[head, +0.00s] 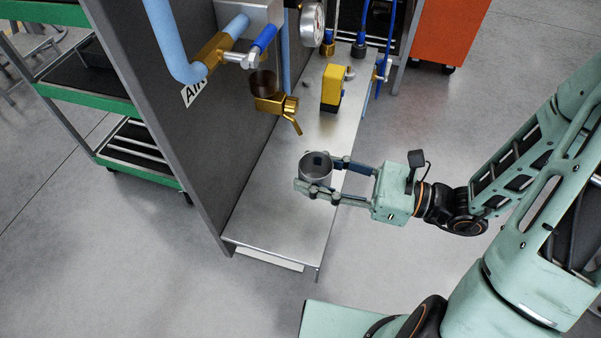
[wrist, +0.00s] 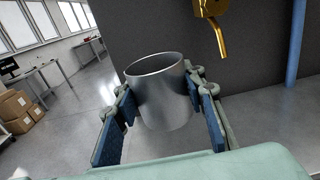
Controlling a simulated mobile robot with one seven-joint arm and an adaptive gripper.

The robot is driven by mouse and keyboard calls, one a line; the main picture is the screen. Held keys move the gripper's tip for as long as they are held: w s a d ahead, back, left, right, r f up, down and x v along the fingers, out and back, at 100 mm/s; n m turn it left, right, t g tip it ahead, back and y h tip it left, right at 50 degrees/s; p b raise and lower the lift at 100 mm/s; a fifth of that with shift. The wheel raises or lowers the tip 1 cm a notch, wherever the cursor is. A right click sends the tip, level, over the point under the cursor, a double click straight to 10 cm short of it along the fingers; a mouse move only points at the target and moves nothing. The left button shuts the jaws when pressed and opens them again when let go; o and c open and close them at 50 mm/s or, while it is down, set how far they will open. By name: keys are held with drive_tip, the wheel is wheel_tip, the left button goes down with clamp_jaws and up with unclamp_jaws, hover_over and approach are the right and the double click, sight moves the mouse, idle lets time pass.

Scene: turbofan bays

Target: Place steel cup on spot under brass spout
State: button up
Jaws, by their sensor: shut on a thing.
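The steel cup (head: 316,167) is an open grey cylinder, held upright over the metal shelf. My gripper (head: 318,178) is shut on it, with one finger on each side. In the wrist view the cup (wrist: 161,95) sits between the blue finger pads of my gripper (wrist: 160,108). The brass spout (head: 291,120) hangs from the pipework, up and to the left of the cup in the head view. In the wrist view the spout (wrist: 219,38) is beyond the cup, to the upper right. The spot under the spout cannot be made out.
The metal shelf (head: 270,215) has bare room at its near end. A yellow block-shaped part (head: 332,88) stands farther back on it. A dark panel (head: 180,110) borders the shelf on the left. A pressure gauge (head: 312,22) and blue pipes (head: 168,45) are above.

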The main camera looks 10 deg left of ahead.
drive_tip(key=shift+w+a+f+b, duration=0.3)
drive_tip(key=shift+w+f+b, duration=0.25)
drive_tip(key=shift+b, duration=0.55)
drive_tip(key=w+a+f+b, duration=0.1)
drive_tip(key=w+f+b, duration=0.1)
drive_tip(key=w+a+f+b, duration=0.1)
drive_tip(key=w+f+b, duration=0.1)
drive_tip(key=w, duration=0.1)
drive_tip(key=w+a+f+b, duration=0.2)
drive_tip(key=w, duration=0.1)
drive_tip(key=shift+f+b, duration=0.25)
drive_tip(key=shift+b, duration=0.15)
drive_tip(key=f+b, duration=0.3)
drive_tip(key=shift+w+a+f+b, duration=0.15)
drive_tip(key=shift+w+f+b, duration=0.15)
drive_tip(key=shift+f, duration=0.1)
drive_tip(key=shift+f, duration=0.2)
drive_tip(key=o, duration=1.2)
drive_tip(key=shift+c, duration=0.2)
